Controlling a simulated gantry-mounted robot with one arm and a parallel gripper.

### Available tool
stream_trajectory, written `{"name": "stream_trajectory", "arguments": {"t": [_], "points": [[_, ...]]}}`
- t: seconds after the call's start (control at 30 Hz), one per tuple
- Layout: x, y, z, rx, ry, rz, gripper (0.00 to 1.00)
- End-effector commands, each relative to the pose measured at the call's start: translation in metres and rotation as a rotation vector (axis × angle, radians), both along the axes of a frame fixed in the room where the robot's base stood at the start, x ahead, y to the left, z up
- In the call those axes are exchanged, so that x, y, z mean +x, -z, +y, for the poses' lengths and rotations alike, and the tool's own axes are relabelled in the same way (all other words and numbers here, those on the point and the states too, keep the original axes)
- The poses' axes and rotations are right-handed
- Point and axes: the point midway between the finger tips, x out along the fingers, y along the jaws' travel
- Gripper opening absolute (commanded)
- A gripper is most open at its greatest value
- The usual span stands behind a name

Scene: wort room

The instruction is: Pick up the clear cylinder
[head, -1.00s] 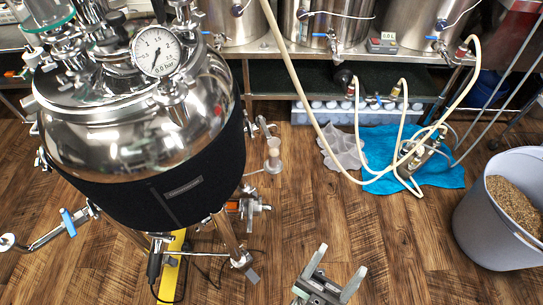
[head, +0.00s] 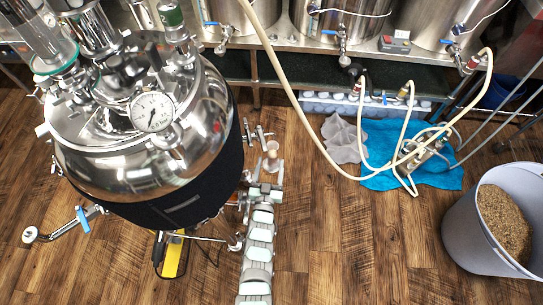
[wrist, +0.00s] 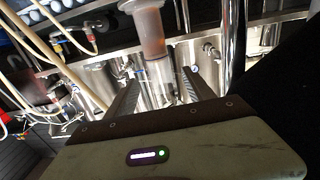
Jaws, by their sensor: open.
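A small clear cylinder (head: 272,156) stands upright on a fitting at the right side of the steel tank (head: 140,165). In the wrist view the clear cylinder (wrist: 150,32) shows at the top centre, with a brownish tint inside and a wider rim. My gripper (head: 266,178) is just in front of the cylinder, its fingers pointing toward it. In the wrist view my gripper (wrist: 163,80) is open and empty, with one finger on each side of the cylinder's line. The cylinder appears beyond the fingertips; the exact gap cannot be told.
The tank, with its pressure gauge (head: 152,112), stands close to the left of my arm. Its side valves (head: 258,133) are near the cylinder. A hose (head: 300,110) hangs to the right, over a blue cloth (head: 440,175). A grain bin (head: 470,225) stands at right.

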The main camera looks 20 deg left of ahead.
Motion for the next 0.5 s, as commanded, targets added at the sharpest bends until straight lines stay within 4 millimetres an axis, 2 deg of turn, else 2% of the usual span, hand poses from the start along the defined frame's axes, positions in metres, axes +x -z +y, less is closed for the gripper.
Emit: {"name": "stream_trajectory", "arguments": {"t": [0.27, 0.5], "points": [[0.023, 0.003, 0.006, -0.001, 0.000, -0.001, 0.61], [0.056, 0.002, 0.016, -0.001, 0.001, -0.005, 0.61]]}}
